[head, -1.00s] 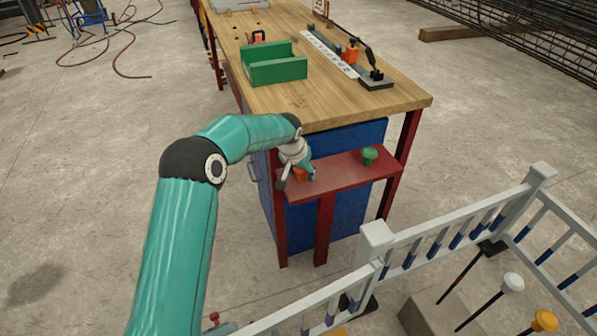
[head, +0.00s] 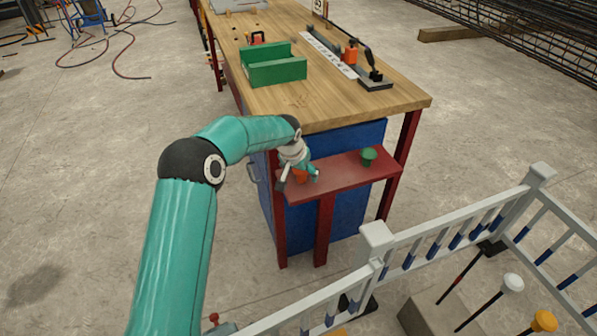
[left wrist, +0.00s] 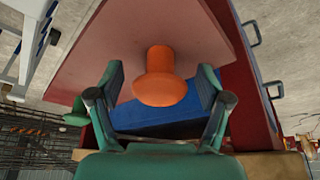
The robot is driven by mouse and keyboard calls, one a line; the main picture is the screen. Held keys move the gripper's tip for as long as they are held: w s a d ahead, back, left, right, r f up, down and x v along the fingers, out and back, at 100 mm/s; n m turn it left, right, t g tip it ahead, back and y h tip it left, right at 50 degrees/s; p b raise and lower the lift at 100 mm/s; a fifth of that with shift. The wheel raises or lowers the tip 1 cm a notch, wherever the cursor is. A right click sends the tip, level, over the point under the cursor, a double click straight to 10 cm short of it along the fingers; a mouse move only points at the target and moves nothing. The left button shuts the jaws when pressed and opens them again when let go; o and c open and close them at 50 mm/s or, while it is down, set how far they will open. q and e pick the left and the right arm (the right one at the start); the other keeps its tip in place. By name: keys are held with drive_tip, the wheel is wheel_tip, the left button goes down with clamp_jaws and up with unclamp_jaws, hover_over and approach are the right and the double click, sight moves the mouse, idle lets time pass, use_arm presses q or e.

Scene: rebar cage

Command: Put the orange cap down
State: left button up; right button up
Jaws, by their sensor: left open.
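The orange cap (head: 300,176) stands on the red shelf (head: 345,176) at the front of the workbench, near the shelf's left end. In the left wrist view the orange cap (left wrist: 160,78) shows whole, with a narrow stem and a wide round head, between my fingers. My left gripper (head: 299,178) is around the cap in the head view. In the left wrist view its fingers (left wrist: 162,88) are spread, with a gap on each side of the cap. A green cap (head: 369,157) stands on the shelf to the right. My right gripper is not in view.
The wooden benchtop (head: 330,107) overhangs behind the shelf and carries a green channel (head: 275,70) and an orange-and-black tool (head: 351,52).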

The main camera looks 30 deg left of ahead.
use_arm(q)
drive_tip(key=v, duration=1.2)
drive_tip(key=shift+f, duration=0.1)
